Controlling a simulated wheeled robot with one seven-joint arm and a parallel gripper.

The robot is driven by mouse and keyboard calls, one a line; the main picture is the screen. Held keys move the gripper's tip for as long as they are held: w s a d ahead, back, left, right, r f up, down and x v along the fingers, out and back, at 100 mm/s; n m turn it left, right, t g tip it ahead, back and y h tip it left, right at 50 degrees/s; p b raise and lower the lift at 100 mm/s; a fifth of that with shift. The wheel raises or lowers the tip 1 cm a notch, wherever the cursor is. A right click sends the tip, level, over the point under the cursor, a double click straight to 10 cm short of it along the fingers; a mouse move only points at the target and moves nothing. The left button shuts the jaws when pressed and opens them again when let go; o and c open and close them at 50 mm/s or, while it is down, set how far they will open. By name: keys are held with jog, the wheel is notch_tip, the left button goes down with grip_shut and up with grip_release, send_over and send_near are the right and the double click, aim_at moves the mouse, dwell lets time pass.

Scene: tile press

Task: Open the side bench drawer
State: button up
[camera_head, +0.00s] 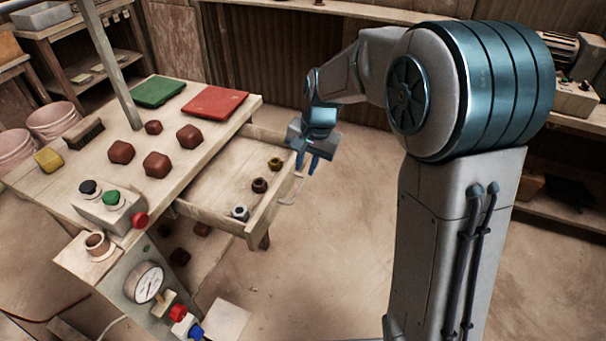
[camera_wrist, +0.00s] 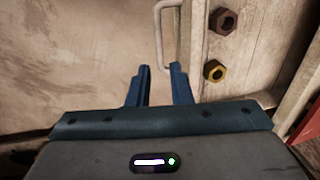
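The side bench drawer (camera_head: 222,208) is pulled out from the wooden bench, its inside showing. Its pale U-shaped handle (camera_head: 297,188) is on the drawer front and also shows in the wrist view (camera_wrist: 158,40). My gripper (camera_head: 306,168) is just outside the drawer front, by the handle. In the wrist view, the two blue fingers (camera_wrist: 160,70) stand apart with a gap between them. The handle's near end reaches the fingertips; I cannot tell whether it touches them.
Several nuts, one of them brass (camera_head: 275,163), lie in the drawer. The bench top (camera_head: 75,180) holds reddish blocks (camera_head: 157,165), a green tile (camera_head: 158,92), a red tile (camera_head: 215,102) and a button box (camera_head: 108,205). The floor right of the drawer is clear.

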notch_tip(320, 180, up, 7)
jog(key=d, duration=0.1)
jog(key=shift+s+d+p, duration=0.15)
jog(key=shift+s+p, duration=0.1)
jog(key=shift+p, duration=0.05)
jog(key=shift+r, duration=0.1)
jog(key=s+d+r+n+p, duration=0.1)
jog(key=s+d+r+p, duration=0.1)
jog(key=s, duration=0.5)
jog(key=s+d+r+n+t+h+p, duration=0.1)
jog(key=s+d+r+n+p, duration=0.1)
jog(key=s+d, duration=0.3)
jog(key=s+d+r+n+t+p, duration=0.1)
jog(key=s+d+r+p, duration=0.1)
jog(key=s, duration=0.7)
jog(key=shift+s+d+r+h+p, duration=0.25)
jog(key=shift+d+r+h+p, duration=0.15)
jog(key=shift+d+p, duration=0.55)
